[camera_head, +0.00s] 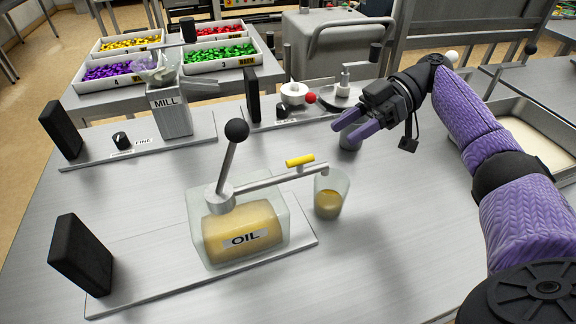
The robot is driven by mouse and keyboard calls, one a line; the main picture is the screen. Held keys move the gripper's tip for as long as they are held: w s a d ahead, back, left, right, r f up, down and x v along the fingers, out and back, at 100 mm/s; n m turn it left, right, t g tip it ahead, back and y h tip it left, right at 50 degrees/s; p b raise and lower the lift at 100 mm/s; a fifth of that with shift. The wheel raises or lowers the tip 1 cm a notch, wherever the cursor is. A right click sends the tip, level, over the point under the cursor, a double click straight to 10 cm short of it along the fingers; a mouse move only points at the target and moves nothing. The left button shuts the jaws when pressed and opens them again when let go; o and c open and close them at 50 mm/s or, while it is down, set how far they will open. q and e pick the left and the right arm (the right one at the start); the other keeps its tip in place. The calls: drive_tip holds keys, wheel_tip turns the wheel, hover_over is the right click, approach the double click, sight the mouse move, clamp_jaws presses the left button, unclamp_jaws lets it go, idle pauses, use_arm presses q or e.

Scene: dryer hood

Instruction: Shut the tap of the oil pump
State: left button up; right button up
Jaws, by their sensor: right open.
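The oil pump (240,222) is a clear tank of yellow oil labelled OIL, with a black-knobbed lever standing up from its top. A metal spout (262,182) runs right from it. The tap's yellow handle (299,160) sits on top of the spout near its outer end and lies roughly along the pipe. A clear cup (330,195) with some oil in it stands under the spout end. My right gripper (353,126) is open, behind and to the right of the tap, its purple fingers pointing left and apart from the handle. My left gripper is not in view.
A grey cylinder (350,138) stands below my right gripper, partly hidden. Behind are the mill (172,110) and a plate with a red knob (310,97). A black upright panel (80,257) stands left of the pump. The table right of the cup is clear.

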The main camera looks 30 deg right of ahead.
sight(301, 158)
drive_tip(key=p+x, duration=0.1)
drive_tip(key=x, duration=0.8)
drive_tip(key=shift+a+f, duration=0.2)
drive_tip(key=shift+a, duration=0.2)
clamp_jaws()
